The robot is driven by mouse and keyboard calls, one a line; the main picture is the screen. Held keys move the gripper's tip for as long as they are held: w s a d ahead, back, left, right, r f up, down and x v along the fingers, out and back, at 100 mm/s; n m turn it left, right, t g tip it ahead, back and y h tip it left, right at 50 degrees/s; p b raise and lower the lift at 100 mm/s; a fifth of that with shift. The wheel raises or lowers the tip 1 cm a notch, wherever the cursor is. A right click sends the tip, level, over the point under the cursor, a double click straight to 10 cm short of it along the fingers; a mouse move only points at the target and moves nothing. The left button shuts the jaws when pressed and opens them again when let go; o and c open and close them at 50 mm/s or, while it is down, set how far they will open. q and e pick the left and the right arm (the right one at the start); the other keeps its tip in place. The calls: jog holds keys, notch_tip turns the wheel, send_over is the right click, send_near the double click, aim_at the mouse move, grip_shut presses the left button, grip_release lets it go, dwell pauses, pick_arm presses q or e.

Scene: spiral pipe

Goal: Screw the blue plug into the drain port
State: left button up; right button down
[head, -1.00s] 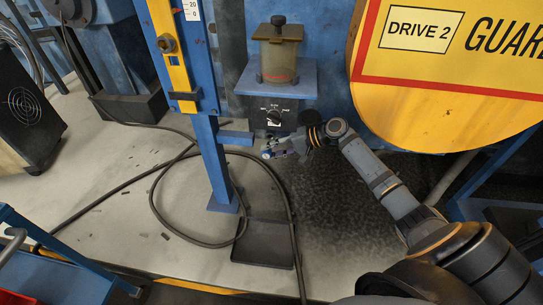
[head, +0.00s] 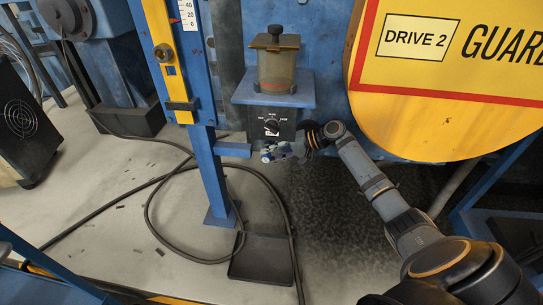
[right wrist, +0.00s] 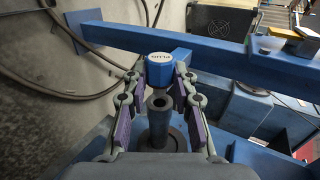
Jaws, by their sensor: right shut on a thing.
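The blue plug (right wrist: 159,71), a faceted cap with a white face lettered PLUG, is between the fingertips of my right gripper (right wrist: 157,78) in the right wrist view. The gripper is shut on its sides. A dark grey round port (right wrist: 160,132) with an open hole shows between the fingers, nearer the gripper's base. The plug is apart from it, and I cannot tell whether they are in line. In the head view my right gripper (head: 272,153) is just below the black knob box, and the port is not clear there. My left gripper is not in view.
The black knob box (head: 262,131) hangs under a blue shelf with a clear-sided tank (head: 277,68). A blue post (head: 213,178) stands left of the gripper. A black tray (head: 263,262) and a looped cable lie on the floor. The yellow guard (head: 440,125) is at right.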

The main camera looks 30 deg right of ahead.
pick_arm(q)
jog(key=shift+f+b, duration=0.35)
pick_arm(e)
jog(key=shift+w+d, duration=0.45)
jog(key=shift+w, duration=0.2)
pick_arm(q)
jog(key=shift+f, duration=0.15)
pick_arm(e)
jog(key=shift+w+d, duration=0.2)
jog(key=shift+w, duration=0.05)
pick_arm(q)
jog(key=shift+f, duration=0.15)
pick_arm(e)
jog(key=shift+w+d, duration=0.2)
jog(key=shift+w, duration=0.05)
